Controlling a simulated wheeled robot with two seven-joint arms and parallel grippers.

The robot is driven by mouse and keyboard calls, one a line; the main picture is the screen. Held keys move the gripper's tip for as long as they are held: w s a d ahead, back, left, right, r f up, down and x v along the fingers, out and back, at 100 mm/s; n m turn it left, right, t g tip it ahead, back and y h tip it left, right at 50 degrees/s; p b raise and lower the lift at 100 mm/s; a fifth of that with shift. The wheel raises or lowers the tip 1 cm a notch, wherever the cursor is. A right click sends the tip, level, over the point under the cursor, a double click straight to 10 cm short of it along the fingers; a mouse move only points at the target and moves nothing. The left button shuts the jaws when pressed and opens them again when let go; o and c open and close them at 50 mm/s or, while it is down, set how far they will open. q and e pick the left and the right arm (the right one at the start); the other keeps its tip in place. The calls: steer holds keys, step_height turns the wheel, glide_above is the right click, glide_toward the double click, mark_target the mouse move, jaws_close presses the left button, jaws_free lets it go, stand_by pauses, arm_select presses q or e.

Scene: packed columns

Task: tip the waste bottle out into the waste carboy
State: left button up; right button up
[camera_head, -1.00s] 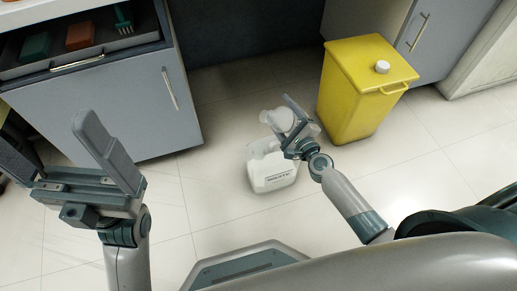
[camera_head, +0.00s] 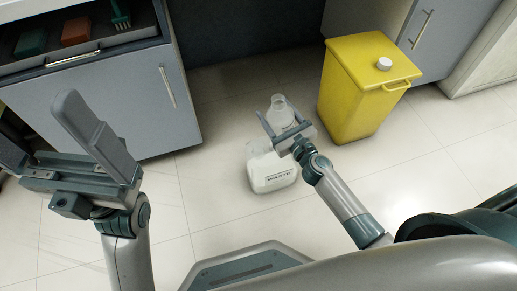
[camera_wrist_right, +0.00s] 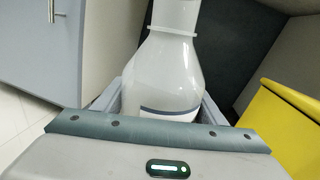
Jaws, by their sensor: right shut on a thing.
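The waste bottle (camera_head: 279,113) is pale and translucent, with an open neck pointing up. My right gripper (camera_head: 282,122) is shut around its body. In the right wrist view the bottle (camera_wrist_right: 167,78) stands between the fingers, with a dark line low on its body; I cannot tell whether liquid is inside. The waste carboy (camera_head: 272,175), a whitish container marked WASTE, stands on the floor just below and in front of the bottle. Its top is partly hidden by the bottle and gripper. My left gripper (camera_head: 40,128) is open and empty at the left, far from both.
A yellow bin (camera_head: 350,95) with a white cap stands close to the right of my right gripper. A grey cabinet (camera_head: 120,100) with an open drawer of small items is at the left. The tiled floor (camera_head: 215,150) around the carboy is clear.

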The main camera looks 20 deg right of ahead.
steer(key=shift+a+r, duration=0.1)
steer(key=shift+r, duration=0.1)
step_height(320, 180, up, 5)
steer(key=p, duration=0.5)
steer(key=shift+p, duration=0.3)
steer(key=shift+f, duration=0.1)
steer(key=shift+m, duration=0.9)
